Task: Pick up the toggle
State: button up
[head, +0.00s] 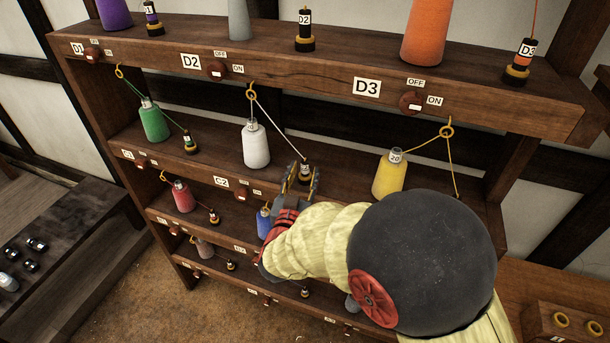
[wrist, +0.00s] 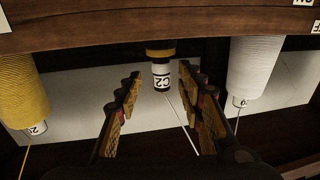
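The toggle (wrist: 161,78) is a small black piece with a yellow band and a white C2 label. It stands on the middle shelf in the head view (head: 304,169), partly hidden by my fingers. A white thread runs from it up to a brass ring (head: 251,92) above the white spool (head: 256,145). My gripper (head: 302,176) is open, its fingertips close to the toggle. In the wrist view, the toggle shows between the two spread fingers (wrist: 160,72), with gaps on both sides. I cannot tell how deep it sits between them.
A yellow spool (head: 390,174) stands right of my gripper. The shelf above (head: 300,55) overhangs, with a red-brown D3 knob (head: 411,102) on its front edge. Similar green (head: 154,122) and red (head: 183,196) spools stand left, with threads to small black pieces. A dark bench (head: 70,240) is far left.

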aim_at(304, 170)
jog(key=w, duration=0.3)
jog(key=shift+w+d+f, duration=0.2)
jog(key=shift+w, duration=0.05)
jog(key=c, duration=0.3)
grip_shut()
jog(key=shift+r, duration=0.1)
